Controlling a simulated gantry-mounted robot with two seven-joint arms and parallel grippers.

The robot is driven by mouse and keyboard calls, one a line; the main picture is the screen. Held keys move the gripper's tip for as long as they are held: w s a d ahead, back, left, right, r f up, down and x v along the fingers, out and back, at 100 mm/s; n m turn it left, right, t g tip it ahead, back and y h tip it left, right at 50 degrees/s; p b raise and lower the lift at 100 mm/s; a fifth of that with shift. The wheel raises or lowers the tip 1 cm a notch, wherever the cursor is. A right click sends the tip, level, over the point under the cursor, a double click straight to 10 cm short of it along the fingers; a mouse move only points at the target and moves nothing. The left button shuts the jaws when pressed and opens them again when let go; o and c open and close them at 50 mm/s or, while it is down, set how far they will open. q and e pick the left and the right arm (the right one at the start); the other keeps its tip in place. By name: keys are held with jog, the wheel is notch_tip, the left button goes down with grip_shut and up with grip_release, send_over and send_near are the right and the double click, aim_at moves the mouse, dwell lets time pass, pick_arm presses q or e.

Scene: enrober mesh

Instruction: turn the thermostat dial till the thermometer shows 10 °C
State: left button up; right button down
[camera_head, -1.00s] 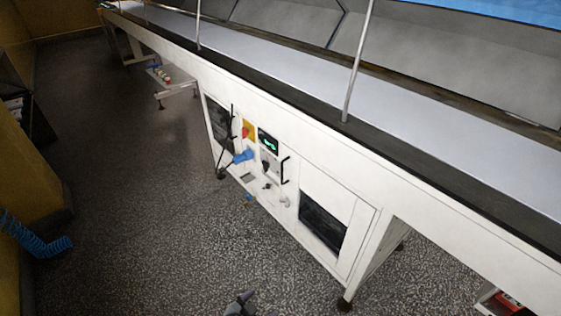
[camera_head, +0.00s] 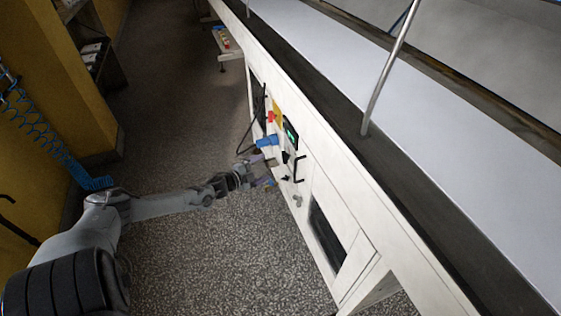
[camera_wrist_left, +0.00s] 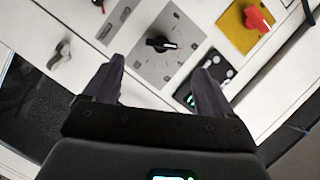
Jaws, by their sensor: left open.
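In the head view the dial (camera_head: 285,157) is small and dark on the machine's side. My left gripper (camera_head: 268,170) is open and empty close to the panel; its two dark fingers (camera_wrist_left: 160,80) show in the wrist view. A dark display with green digits (camera_head: 291,134) sits above the dial; its reading is too small to tell. My right gripper is out of view.
A red switch on a yellow plate (camera_wrist_left: 250,22) and a blue plug (camera_head: 267,141) are near the dial. A black handle (camera_head: 299,168) and a grey lever (camera_wrist_left: 60,56) stand out nearby. A blue coiled hose (camera_head: 60,150) hangs at left. The aisle floor is open.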

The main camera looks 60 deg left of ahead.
pick_arm(q)
jog(key=b, duration=0.3)
send_near(285, 157)
jog(key=f+x, duration=0.1)
jog(key=x, duration=0.2)
jog(key=b+x, duration=0.1)
jog(key=x, duration=0.2)
jog(key=b+x, duration=0.1)
jog(key=x, duration=0.1)
jog(key=shift+a+r+b, duration=0.2)
jog(key=shift+a+b, duration=0.05)
jog(key=shift+b, duration=0.1)
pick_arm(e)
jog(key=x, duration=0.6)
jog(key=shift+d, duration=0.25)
pick_arm(q)
jog(key=shift+w, duration=0.1)
jog(key=c, duration=1.1)
jog(key=shift+o, duration=0.2)
jog(key=n+g+h+p, duration=0.1)
jog(key=n+p, duration=0.2)
jog(key=shift+a+r+n+h+p, duration=0.1)
jog(key=shift+n+h+p, duration=0.2)
jog(key=shift+h+p, duration=0.1)
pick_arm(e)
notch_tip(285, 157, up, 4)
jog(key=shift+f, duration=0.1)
